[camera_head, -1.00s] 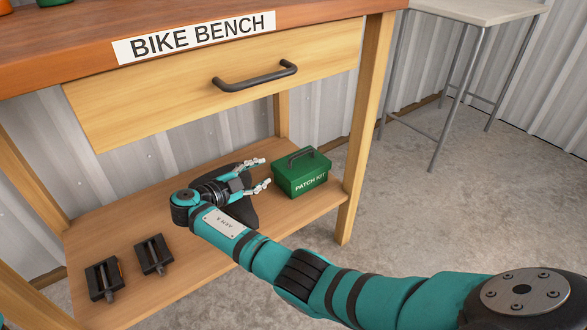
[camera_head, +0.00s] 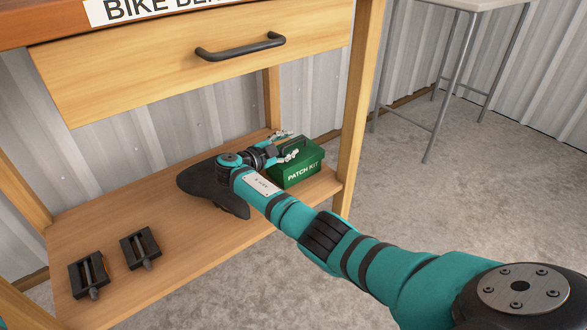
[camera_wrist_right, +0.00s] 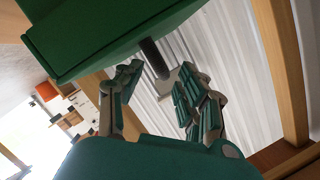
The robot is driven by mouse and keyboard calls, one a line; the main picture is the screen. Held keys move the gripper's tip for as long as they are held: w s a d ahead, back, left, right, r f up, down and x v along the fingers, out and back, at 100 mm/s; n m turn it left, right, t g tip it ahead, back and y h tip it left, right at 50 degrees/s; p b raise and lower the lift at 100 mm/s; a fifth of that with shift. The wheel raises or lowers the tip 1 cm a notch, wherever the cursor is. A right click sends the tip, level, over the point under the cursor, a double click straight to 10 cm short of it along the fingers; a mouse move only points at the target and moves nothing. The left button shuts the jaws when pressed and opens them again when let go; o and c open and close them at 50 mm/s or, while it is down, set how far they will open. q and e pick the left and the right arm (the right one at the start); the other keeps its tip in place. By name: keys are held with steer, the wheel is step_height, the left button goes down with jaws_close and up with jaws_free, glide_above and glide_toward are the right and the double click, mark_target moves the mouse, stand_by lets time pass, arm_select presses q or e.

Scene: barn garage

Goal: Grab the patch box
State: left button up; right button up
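The patch box is a green box (camera_head: 298,170) labelled PATCH KIT, standing upright on the lower shelf near its right end. In the right wrist view the green box (camera_wrist_right: 105,35) fills the top left. Its dark handle (camera_wrist_right: 153,57) reaches down between my fingertips. My right gripper (camera_head: 286,145) is at the left side of the box, by its top handle. In the wrist view my right gripper (camera_wrist_right: 158,82) has its two fingers apart, with a gap around the handle. I cannot see firm contact. My left gripper is not in view.
The wooden shelf (camera_head: 185,255) also holds a black bike saddle (camera_head: 200,180), under my right arm, and two black pedals (camera_head: 140,247). A drawer (camera_head: 200,65) with a black handle is above. A bench leg (camera_head: 357,110) stands just right of the box.

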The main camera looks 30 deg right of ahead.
steer(key=shift+x, duration=1.1)
jaws_close()
